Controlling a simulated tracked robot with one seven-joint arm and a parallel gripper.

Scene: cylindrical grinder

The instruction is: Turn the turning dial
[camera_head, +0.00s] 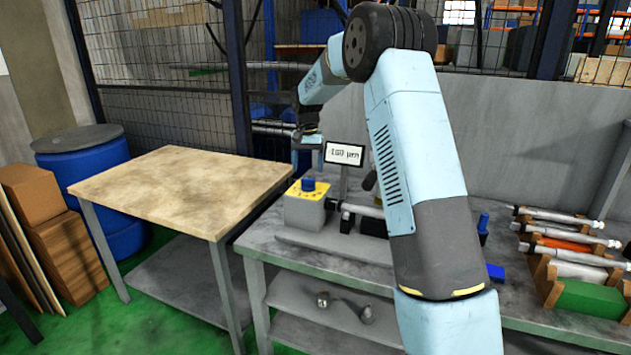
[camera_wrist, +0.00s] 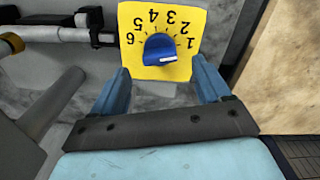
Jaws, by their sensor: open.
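The turning dial is a blue knob (camera_wrist: 158,48) on a yellow plate with numbers 1 to 6, upside down in the wrist view. A pale mark shows on the knob's lower side in that view; which number it points to I cannot tell. In the head view the blue knob (camera_head: 308,184) sits on top of a pale box (camera_head: 305,212) with a yellow top, on the grey machine bench. My gripper (camera_wrist: 160,68) is open and empty. Its two blue fingers stand apart, left and right of the knob, short of it in the wrist view. Contact is not visible.
A small display reading about 160 µm (camera_head: 344,154) stands behind the dial box. A metal shaft (camera_head: 362,210) lies right of it. A wooden-top table (camera_head: 180,185) stands left. Wooden racks with parts (camera_head: 545,290) are at right. A mesh fence stands behind.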

